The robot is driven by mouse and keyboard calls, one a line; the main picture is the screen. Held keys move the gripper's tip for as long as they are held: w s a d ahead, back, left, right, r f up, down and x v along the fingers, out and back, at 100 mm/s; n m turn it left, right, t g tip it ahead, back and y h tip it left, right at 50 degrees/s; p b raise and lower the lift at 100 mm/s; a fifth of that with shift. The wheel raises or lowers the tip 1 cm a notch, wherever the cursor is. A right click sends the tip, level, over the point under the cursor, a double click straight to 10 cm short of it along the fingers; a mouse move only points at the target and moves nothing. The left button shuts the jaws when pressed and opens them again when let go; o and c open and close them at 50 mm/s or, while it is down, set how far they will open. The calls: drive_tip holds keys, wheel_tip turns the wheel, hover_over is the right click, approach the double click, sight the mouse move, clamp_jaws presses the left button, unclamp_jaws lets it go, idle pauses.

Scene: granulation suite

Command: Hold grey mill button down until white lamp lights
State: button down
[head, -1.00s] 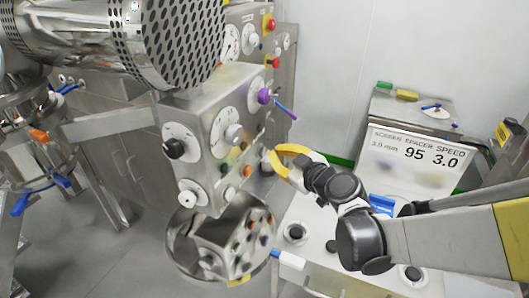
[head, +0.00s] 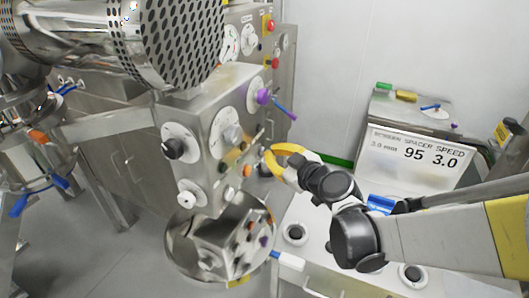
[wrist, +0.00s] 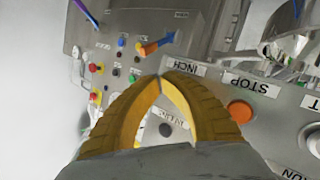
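My gripper (head: 268,160), with yellow fingers, is at the right side of the steel control panel (head: 205,130) in the head view. In the wrist view its fingertips (wrist: 160,78) meet, with no object seen between them. They are over the panel beside an upside-down INCH label (wrist: 187,68). The fingers cover the panel just below that label, so any button there is hidden. A dark grey round part (wrist: 166,130) shows between the fingers; I cannot tell whether it is the mill button. Contact is unclear. I cannot identify a lit white lamp.
An orange button (wrist: 240,110) under a STOP label is close to the right finger, and a pale round control (wrist: 315,142) is at the right edge. A display board (head: 415,155) stands right.

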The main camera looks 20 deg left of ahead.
drive_tip(key=shift+a, duration=0.4)
drive_tip(key=shift+d, duration=0.15)
idle(1.5)
drive_tip(key=shift+d, duration=0.8)
drive_tip(key=shift+s+d, duration=0.15)
drive_tip(key=shift+d, duration=1.1)
drive_tip(key=shift+s+d, duration=0.1)
drive_tip(key=shift+d, duration=1.15)
drive_tip(key=s+d+m+g+h, duration=0.1)
drive_tip(key=s+d+m+h, duration=0.3)
drive_tip(key=s+d, duration=0.3)
drive_tip(key=s+d+f+m+h, duration=0.1)
drive_tip(key=s+d+m+h, duration=0.3)
drive_tip(key=d, duration=1)
drive_tip(key=s+d+f+m+g+h, duration=0.1)
drive_tip(key=s+d+m+h, duration=0.2)
drive_tip(key=s+d+m, duration=0.4)
drive_tip(key=s+d, duration=0.3)
drive_tip(key=d, duration=0.1)
drive_tip(key=shift+d+f+g+h, duration=0.15)
drive_tip(key=shift+f+g+h, duration=0.15)
drive_tip(key=shift+h, duration=0.1)
